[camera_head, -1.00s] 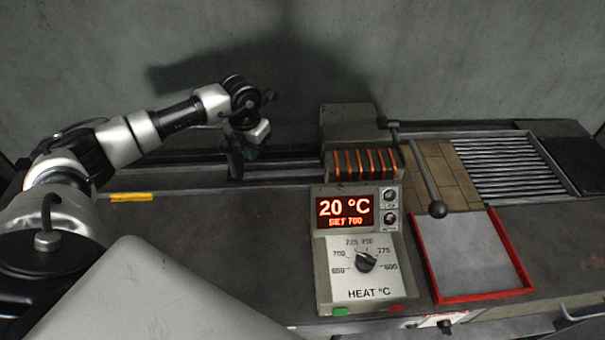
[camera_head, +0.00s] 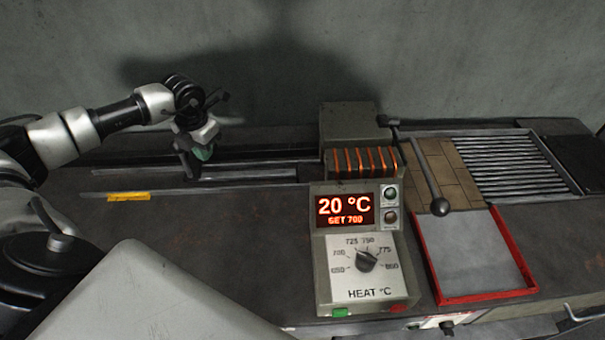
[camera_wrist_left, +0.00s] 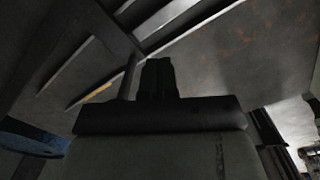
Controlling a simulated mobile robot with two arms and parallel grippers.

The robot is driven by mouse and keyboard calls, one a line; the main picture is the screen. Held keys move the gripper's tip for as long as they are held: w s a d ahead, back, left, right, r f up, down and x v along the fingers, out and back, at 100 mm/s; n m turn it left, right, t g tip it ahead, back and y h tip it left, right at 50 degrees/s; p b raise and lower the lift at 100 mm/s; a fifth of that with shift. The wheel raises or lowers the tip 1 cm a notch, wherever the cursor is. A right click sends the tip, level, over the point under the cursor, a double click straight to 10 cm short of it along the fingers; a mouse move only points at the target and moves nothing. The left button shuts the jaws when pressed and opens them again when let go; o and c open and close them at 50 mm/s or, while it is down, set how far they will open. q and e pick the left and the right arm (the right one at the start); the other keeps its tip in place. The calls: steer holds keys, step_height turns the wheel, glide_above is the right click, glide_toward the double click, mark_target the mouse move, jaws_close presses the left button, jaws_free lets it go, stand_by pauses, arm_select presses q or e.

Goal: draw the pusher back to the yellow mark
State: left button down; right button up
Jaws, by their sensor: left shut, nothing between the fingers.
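The pusher (camera_head: 188,164) is a dark upright piece on the rail left of the heater, with a rod running right toward the coil. The yellow mark (camera_head: 129,196) lies on the bench front of the rail, left of the pusher; it also shows in the wrist view (camera_wrist_left: 97,91). My left gripper (camera_head: 203,153) is beside the pusher, on its right side; I cannot tell whether they touch. In the wrist view its dark fingers (camera_wrist_left: 158,79) are together with nothing between them. A thin dark post (camera_wrist_left: 128,78) stands close beside them. My right gripper is out of view.
The heater with orange coil (camera_head: 362,162) stands right of the rail, behind the control box (camera_head: 358,250) reading 20 °C, set 700. A ball-ended lever (camera_head: 430,178), rollers (camera_head: 512,167) and red-rimmed tray (camera_head: 437,265) lie further right.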

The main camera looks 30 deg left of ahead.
arm_select(q)
steer(key=s+a+f+b, duration=0.2)
steer(key=s+a+b, duration=0.2)
steer(key=s+a, duration=0.8)
steer(key=w+r+p, duration=0.3)
steer(key=r+p, duration=0.6)
steer(key=r, duration=0.4)
steer(key=shift+w+a+g, duration=0.3)
steer(key=shift+w+a, duration=0.1)
steer(key=shift+a, duration=0.05)
stand_by(0.6)
steer(key=shift+a, duration=0.1)
steer(key=shift+f, duration=0.1)
